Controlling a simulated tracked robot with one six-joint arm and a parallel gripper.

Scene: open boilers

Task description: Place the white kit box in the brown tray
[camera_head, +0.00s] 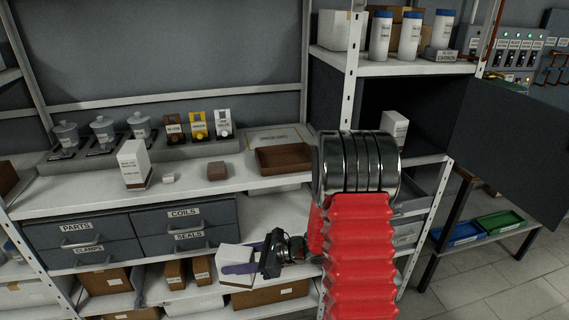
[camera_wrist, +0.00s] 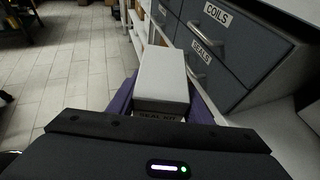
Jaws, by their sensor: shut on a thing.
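The white kit box (camera_head: 234,256) is held in my gripper (camera_head: 242,268), in front of the shelf unit and below the drawers. In the wrist view the white kit box (camera_wrist: 163,78) lies between the two purple fingers of my gripper (camera_wrist: 162,98), and a partly hidden label shows on its near side. The brown tray (camera_head: 284,158) sits on the upper shelf, right of the middle, above and to the right of my gripper. No contents show in the tray. My red arm stands right of the tray.
Drawers labelled COILS (camera_head: 184,213) and SEALS (camera_head: 189,235) lie behind and above the held box. A white carton (camera_head: 133,165), a small white block (camera_head: 168,178) and a brown block (camera_head: 217,171) stand on the upper shelf. A dark open door (camera_head: 510,135) juts out at right.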

